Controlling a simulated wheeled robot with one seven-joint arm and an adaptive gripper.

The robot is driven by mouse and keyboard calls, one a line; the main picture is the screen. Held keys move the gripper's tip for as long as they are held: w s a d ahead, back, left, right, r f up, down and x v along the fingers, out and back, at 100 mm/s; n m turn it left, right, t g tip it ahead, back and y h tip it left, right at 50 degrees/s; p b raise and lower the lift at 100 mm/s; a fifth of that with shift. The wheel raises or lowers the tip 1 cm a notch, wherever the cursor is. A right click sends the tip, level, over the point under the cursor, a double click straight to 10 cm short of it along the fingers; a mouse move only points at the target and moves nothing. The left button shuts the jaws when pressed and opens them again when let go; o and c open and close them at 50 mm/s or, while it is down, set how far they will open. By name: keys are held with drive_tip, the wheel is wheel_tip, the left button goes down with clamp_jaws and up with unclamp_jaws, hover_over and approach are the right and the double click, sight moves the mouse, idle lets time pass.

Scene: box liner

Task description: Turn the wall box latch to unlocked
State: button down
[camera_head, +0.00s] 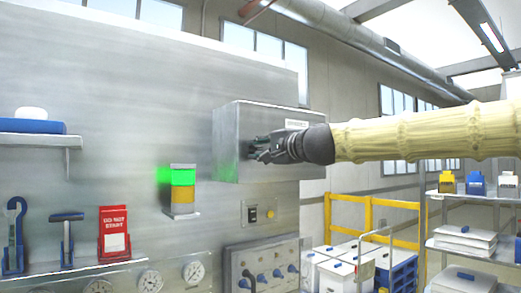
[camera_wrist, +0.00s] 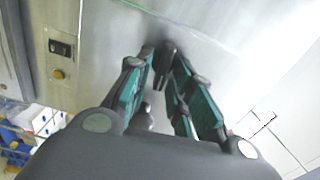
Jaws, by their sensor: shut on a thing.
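The wall box (camera_head: 230,135) is a grey metal box on the steel wall panel, with a small white label (camera_head: 297,123) on its face. My gripper (camera_head: 256,150) is at the front of the box, and my arm reaches in from the right. In the wrist view the dark latch (camera_wrist: 164,58) stands out from the box face (camera_wrist: 215,62) between my teal-padded fingers. My gripper (camera_wrist: 162,72) is shut on the latch. In the head view my gripper hides the latch. I cannot tell whether it is turned to locked or unlocked.
A lit green and amber stack light (camera_head: 183,190) is left of the box. A switch plate (camera_head: 260,213) with a yellow button and a panel with blue knobs (camera_head: 262,270) are below. A shelf (camera_head: 60,138) is at left. Yellow rails (camera_head: 370,200) stand at right.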

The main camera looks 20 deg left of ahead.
drive_tip(key=shift+m, duration=0.6)
drive_tip(key=c, duration=1.6)
unclamp_jaws()
drive_tip(key=shift+f, duration=0.1)
drive_tip(key=shift+o, duration=0.2)
drive_tip(key=v, duration=1.2)
